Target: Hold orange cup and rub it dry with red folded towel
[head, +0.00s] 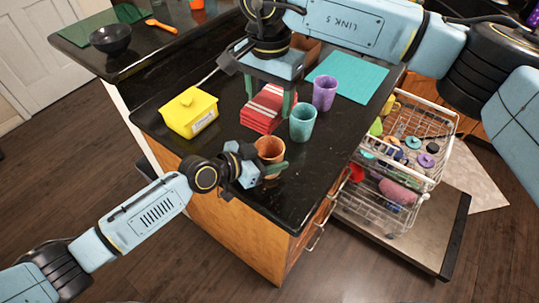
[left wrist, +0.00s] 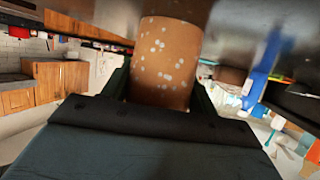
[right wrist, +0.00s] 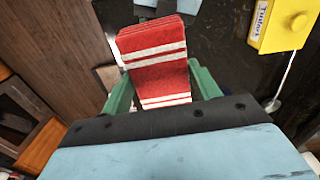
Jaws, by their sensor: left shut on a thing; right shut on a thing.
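The orange cup (head: 270,150) stands upright near the front edge of the black counter. My left gripper (head: 272,168) is shut around it from the front left. In the left wrist view the cup (left wrist: 165,65) shows white spots between the fingers (left wrist: 162,95). The red folded towel (head: 264,107) with white stripes is on the counter behind the cup, apart from it. My right gripper (head: 268,95) reaches down from above and is shut on the towel. In the right wrist view the towel (right wrist: 155,70) sits between the green fingers (right wrist: 160,90).
A teal cup (head: 302,123) and a purple cup (head: 324,93) stand right of the towel. A yellow box (head: 189,112) is to the left. A teal mat (head: 347,77) lies at the back. An open dishwasher rack (head: 410,140) holds dishes at right.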

